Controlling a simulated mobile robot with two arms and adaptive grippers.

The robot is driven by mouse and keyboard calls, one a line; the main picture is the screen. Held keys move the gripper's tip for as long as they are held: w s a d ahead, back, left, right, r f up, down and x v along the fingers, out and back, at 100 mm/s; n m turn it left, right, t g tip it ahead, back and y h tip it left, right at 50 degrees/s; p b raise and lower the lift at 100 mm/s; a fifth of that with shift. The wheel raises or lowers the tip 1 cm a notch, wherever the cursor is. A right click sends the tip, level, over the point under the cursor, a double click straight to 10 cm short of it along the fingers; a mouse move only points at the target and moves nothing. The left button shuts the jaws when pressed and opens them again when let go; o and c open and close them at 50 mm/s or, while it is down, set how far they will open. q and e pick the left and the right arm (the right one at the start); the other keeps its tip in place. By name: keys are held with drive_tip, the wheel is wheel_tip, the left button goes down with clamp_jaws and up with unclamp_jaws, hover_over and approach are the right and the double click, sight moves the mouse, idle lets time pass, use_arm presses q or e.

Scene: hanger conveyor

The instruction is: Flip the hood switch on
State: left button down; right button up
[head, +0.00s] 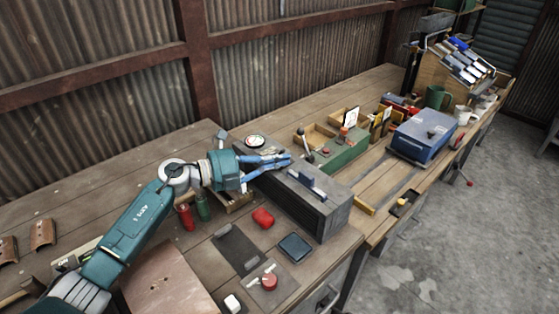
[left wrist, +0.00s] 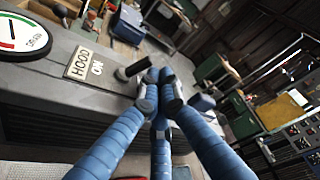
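The hood switch (left wrist: 131,70) is a short dark toggle lever on top of a grey box (head: 322,214). My left gripper (head: 289,159) has blue fingers that reach over the top of the box. In the left wrist view the fingertips (left wrist: 160,88) are drawn together with nothing seen between them. They are right beside the lever's end; I cannot tell whether they touch it. In the head view I cannot make out the lever near the fingers. My right gripper is not in view.
A round gauge (head: 255,141) sits at the box's far left end. A green box (head: 345,152) with a lever stands behind it, and a blue case (head: 424,135) is further right. A red object (head: 263,217) and a dark pad (head: 295,247) lie in front.

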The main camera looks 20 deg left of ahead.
use_arm(q)
drive_tip(key=shift+w+a+r+n, duration=0.15)
drive_tip(key=shift+r+n, duration=0.05)
drive_tip(key=shift+n, duration=0.4)
drive_tip(key=shift+w+a+r+n+h+b, duration=0.1)
drive_tip(key=shift+a+n+h+b, duration=0.1)
drive_tip(key=shift+n+h+b, duration=0.3)
drive_tip(key=shift+w+a+r+n+t+h+b, duration=0.2)
drive_tip(key=shift+a+n+t, duration=0.1)
drive_tip(key=shift+n, duration=0.65)
drive_tip(key=shift+w+a+r+n+t+h+b, duration=0.1)
drive_tip(key=shift+w+a+r+n+t+h, duration=0.15)
drive_tip(key=shift+n, duration=0.7)
drive_tip(key=shift+s+f, duration=0.15)
